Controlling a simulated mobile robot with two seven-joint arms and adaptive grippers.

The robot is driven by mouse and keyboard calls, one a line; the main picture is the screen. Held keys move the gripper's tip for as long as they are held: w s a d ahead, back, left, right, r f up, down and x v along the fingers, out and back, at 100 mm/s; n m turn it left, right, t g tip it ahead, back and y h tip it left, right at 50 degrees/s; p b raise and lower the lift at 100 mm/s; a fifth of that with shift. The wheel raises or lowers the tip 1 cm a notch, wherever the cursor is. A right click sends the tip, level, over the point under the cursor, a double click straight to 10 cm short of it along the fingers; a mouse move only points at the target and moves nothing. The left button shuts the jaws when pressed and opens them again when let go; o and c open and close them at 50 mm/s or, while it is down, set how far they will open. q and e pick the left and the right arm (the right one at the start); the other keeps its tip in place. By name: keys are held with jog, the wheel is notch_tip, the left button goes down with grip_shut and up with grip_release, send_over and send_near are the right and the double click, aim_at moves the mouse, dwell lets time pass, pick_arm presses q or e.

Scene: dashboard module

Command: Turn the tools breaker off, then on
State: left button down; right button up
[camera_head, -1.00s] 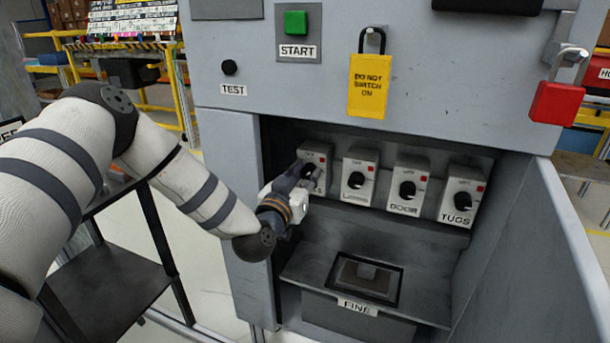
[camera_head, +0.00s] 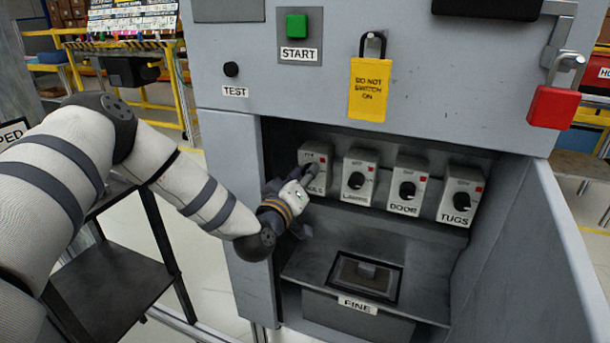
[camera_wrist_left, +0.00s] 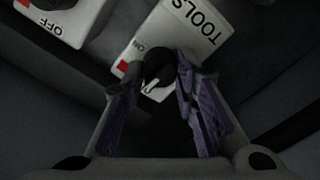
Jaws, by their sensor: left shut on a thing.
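The tools breaker (camera_head: 318,153) is the leftmost grey box in the row inside the cabinet; its label is partly covered in the head view. The left wrist view shows the breaker (camera_wrist_left: 188,28) upside down, with the label TOOLS, a red mark and a black knob (camera_wrist_left: 158,66). My left gripper (camera_head: 307,176) reaches into the cabinet from the left. In the left wrist view my left gripper (camera_wrist_left: 160,82) has its two purple-padded fingers on either side of the knob, shut on it. The knob's exact setting is hard to read. My right gripper is out of view.
Three more breakers stand to the right: one with a blurred label (camera_head: 358,177), DOOR (camera_head: 408,186) and TUGS (camera_head: 461,196). A FINE drawer (camera_head: 357,304) lies below. The cabinet's left wall (camera_head: 235,210) and open door (camera_head: 560,250) flank the opening. A red padlock (camera_head: 551,106) hangs above.

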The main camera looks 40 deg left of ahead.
pick_arm(q)
jog(key=shift+n, duration=0.6)
jog(key=c, duration=1.3)
grip_release()
jog(key=v, duration=1.2)
